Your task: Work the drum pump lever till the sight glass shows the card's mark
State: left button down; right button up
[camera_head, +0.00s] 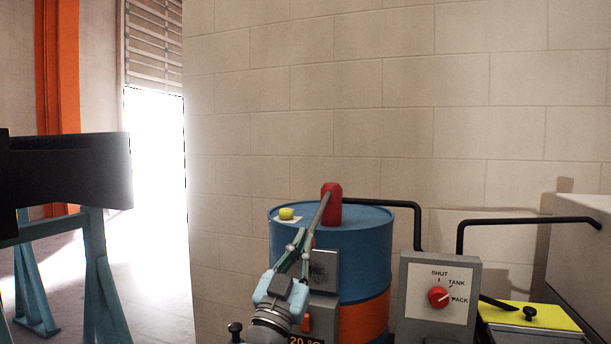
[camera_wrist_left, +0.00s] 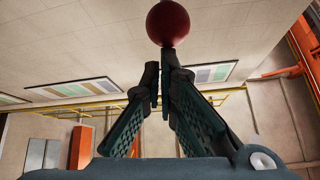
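The blue drum (camera_head: 370,255) with an orange band stands right of the middle in the head view. A red upright pump part (camera_head: 332,208) is on its top. A grey lever (camera_head: 318,220) slants down from it to my left gripper (camera_head: 303,240). In the left wrist view, a red ball (camera_wrist_left: 168,23) is just beyond the fingertips of the left gripper (camera_wrist_left: 164,75), which are close together around a dark rod below the ball. They look shut on the lever. I cannot make out a sight glass or card mark. My right gripper is out of view.
A grey box (camera_head: 410,332) has a red selector knob (camera_head: 438,297) marked SHUT, TANK and PACK. Black pipes (camera_head: 459,232) run behind it. A yellow-topped unit (camera_head: 500,316) and a pale box (camera_head: 590,240) are at right. A yellow cap (camera_head: 287,214) sits on the drum.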

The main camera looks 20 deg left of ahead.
pick_arm(q)
notch_tip(320, 180, up, 4)
jog(key=s+p, duration=0.2)
jog(key=p, duration=0.3)
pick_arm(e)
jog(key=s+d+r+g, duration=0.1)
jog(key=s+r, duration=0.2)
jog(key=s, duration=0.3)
pick_arm(q)
jog(key=s+f+b, duration=0.3)
jog(key=s+f, duration=0.3)
jog(key=f, duration=0.2)
jog(key=shift+a+f+b, duration=0.2)
jog(key=shift+f+b, duration=0.15)
jog(key=shift+b, duration=0.05)
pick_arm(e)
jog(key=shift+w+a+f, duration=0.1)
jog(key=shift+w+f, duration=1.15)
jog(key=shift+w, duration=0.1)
pick_arm(q)
jog(key=shift+s, duration=0.1)
